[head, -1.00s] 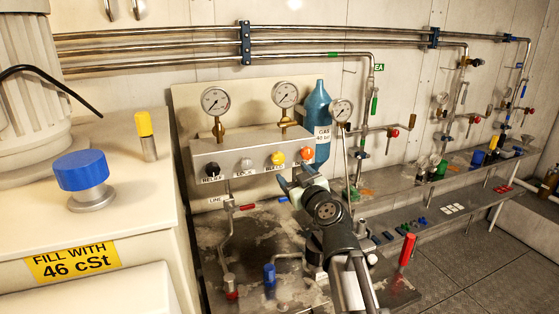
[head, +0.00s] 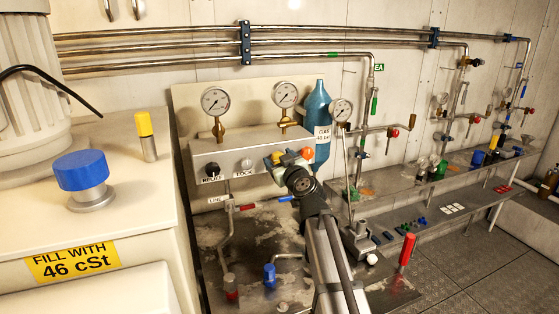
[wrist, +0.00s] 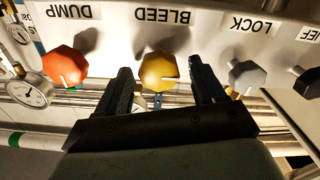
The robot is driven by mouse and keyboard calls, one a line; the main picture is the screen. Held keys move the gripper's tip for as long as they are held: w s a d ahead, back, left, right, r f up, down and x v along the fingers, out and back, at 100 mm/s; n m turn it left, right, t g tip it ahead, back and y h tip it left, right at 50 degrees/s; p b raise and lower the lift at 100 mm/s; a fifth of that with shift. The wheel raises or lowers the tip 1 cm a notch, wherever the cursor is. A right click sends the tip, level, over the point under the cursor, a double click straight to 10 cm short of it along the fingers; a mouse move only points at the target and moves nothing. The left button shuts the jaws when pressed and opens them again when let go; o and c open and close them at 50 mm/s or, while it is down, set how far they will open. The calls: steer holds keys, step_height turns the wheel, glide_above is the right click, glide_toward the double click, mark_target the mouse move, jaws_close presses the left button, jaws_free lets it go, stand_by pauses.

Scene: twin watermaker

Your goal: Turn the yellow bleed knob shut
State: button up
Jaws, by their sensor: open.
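The yellow bleed knob (wrist: 160,72) sits on the panel under the upside-down BLEED label in the wrist view. Its white pointer line points right, toward the grey lock knob. In the head view the yellow knob (head: 276,158) is partly hidden by my gripper (head: 289,161). In the wrist view my gripper (wrist: 161,76) is open, with one dark finger on each side of the yellow knob. Small gaps seem to show between the fingers and the knob; contact cannot be told.
The orange-red dump knob (wrist: 66,66) is close on the left in the wrist view, and the grey lock knob (wrist: 246,76) close on the right. A black relief knob (wrist: 308,82) is further right. Pressure gauges (head: 285,94) stand above the panel, with a blue gas bottle (head: 316,110) behind.

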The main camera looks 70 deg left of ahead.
steer(key=c, duration=1.1)
steer(key=shift+o, duration=0.2)
steer(key=shift+m, duration=0.3)
steer(key=m, duration=1.7)
steer(key=shift+w+a, duration=0.1)
steer(key=shift+w, duration=0.2)
steer(key=shift+m, duration=0.3)
steer(key=o, duration=1.1)
steer(key=shift+f, duration=0.1)
steer(key=shift+c, duration=0.2)
